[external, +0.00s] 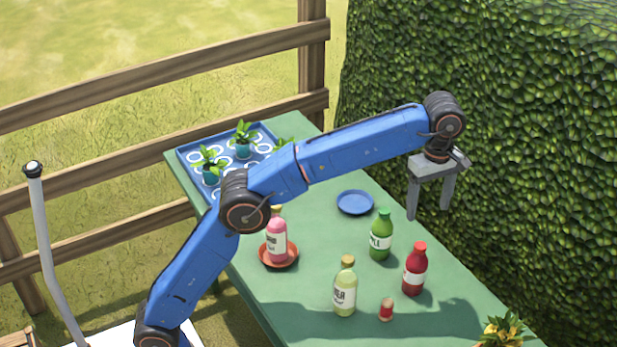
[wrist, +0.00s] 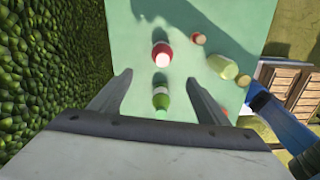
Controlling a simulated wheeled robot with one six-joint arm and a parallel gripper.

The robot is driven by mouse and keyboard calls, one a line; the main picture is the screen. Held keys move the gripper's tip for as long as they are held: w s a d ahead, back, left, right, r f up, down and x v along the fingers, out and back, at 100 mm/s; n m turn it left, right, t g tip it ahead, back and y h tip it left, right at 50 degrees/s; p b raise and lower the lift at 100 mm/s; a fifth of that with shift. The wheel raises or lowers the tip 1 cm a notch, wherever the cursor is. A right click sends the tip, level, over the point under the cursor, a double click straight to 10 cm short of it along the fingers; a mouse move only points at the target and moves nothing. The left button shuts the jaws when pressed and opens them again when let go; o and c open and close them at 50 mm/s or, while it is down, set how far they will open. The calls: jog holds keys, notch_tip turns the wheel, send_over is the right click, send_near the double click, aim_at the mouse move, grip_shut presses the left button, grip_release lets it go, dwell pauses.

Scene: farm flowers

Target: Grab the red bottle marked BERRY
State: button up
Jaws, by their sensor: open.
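The red bottle (external: 415,270) stands upright on the green table, at its right edge in the external view; its white label is too small to read. In the wrist view the red bottle (wrist: 161,54) is seen from above, beyond the fingertips. My gripper (external: 428,213) is open and empty, pointing down, above and behind the bottles near the hedge. In the wrist view, the green bottle (wrist: 160,98) shows between the fingers of my gripper (wrist: 160,77), below them and not held.
Near the red bottle stand the green bottle (external: 381,236), a pale yellow-green bottle (external: 345,290) and a small red jar (external: 386,309). A pink bottle (external: 277,236) stands on a red saucer (external: 279,262). A blue plate (external: 355,202) is empty. The hedge (external: 500,130) rises close behind.

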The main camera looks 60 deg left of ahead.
aim_at(421, 243)
notch_tip(421, 243, down, 16)
jog(key=shift+s+f, duration=0.1)
jog(key=shift+s+d+f, duration=0.1)
jog(key=shift+f, duration=1.25)
jog(key=shift+s+d+f, duration=0.1)
jog(key=shift+f, duration=1.25)
jog(key=shift+r, duration=0.1)
jog(key=c, duration=1.5)
